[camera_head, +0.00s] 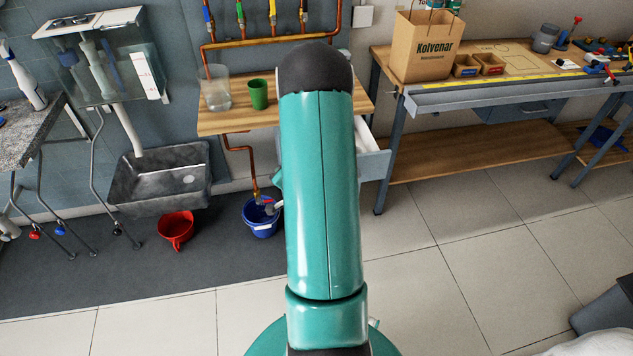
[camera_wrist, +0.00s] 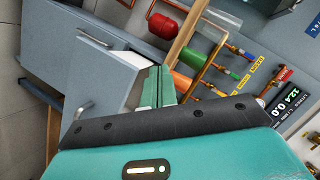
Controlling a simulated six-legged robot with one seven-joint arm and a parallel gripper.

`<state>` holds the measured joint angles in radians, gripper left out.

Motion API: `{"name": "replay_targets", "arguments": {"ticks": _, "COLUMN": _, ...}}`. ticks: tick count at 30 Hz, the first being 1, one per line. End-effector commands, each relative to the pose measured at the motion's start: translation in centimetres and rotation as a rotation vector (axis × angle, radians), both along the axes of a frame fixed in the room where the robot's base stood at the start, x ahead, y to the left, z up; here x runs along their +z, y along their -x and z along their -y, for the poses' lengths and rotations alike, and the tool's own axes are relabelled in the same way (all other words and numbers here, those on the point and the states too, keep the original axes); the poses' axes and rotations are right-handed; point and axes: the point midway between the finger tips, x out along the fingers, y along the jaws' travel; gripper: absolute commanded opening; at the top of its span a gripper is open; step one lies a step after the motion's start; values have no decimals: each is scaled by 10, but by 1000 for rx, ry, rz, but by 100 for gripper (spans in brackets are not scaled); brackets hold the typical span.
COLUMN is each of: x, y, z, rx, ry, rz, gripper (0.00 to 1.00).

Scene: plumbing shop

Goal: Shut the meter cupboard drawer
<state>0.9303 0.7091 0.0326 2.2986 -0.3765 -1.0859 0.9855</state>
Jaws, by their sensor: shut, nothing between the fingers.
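The meter cupboard drawer (camera_wrist: 100,78) stands pulled out in the wrist view, with a grey front and a pale inside showing along one edge. A bar handle (camera_wrist: 84,110) is on its grey face. In the head view, part of the open drawer (camera_head: 373,165) shows to the right of my arm; the rest is hidden behind the arm. My gripper (camera_wrist: 157,78) is shut and empty, its teal fingers beside the drawer's open top in the wrist view. I cannot tell whether they touch it. In the head view my gripper is hidden by my arm.
A wooden top (camera_head: 235,119) holds a clear container (camera_head: 216,92) and a green cup (camera_head: 258,94), close to the drawer. Copper pipes (camera_wrist: 204,62) run nearby.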

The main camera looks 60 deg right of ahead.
Motion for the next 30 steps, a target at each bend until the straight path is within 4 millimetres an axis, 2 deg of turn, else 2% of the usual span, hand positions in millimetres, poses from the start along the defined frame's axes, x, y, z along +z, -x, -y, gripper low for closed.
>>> {"name": "replay_targets", "arguments": {"ticks": 1, "x": -20, "y": 17, "z": 9, "rx": -41, "ry": -36, "rz": 47, "gripper": 0}}
{"name": "replay_targets", "arguments": {"ticks": 6, "x": -66, "y": 66, "z": 24, "rx": -160, "ry": -140, "rz": 262, "gripper": 0}}
{"name": "replay_targets", "arguments": {"ticks": 12, "x": -104, "y": 124, "z": 24, "rx": -286, "ry": -236, "rz": 511, "gripper": 0}}
{"name": "replay_targets", "arguments": {"ticks": 15, "x": -113, "y": 142, "z": 20, "rx": -322, "ry": -261, "rz": 595, "gripper": 0}}
{"name": "replay_targets", "arguments": {"ticks": 18, "x": -116, "y": 151, "z": 19, "rx": -341, "ry": -270, "rz": 639, "gripper": 0}}
{"name": "replay_targets", "arguments": {"ticks": 21, "x": -116, "y": 150, "z": 22, "rx": -343, "ry": -271, "rz": 653, "gripper": 0}}
{"name": "replay_targets", "arguments": {"ticks": 26, "x": -115, "y": 135, "z": 37, "rx": -341, "ry": -269, "rz": 652, "gripper": 0}}
{"name": "replay_targets", "arguments": {"ticks": 30, "x": -115, "y": 115, "z": 56, "rx": -340, "ry": -269, "rz": 652, "gripper": 0}}
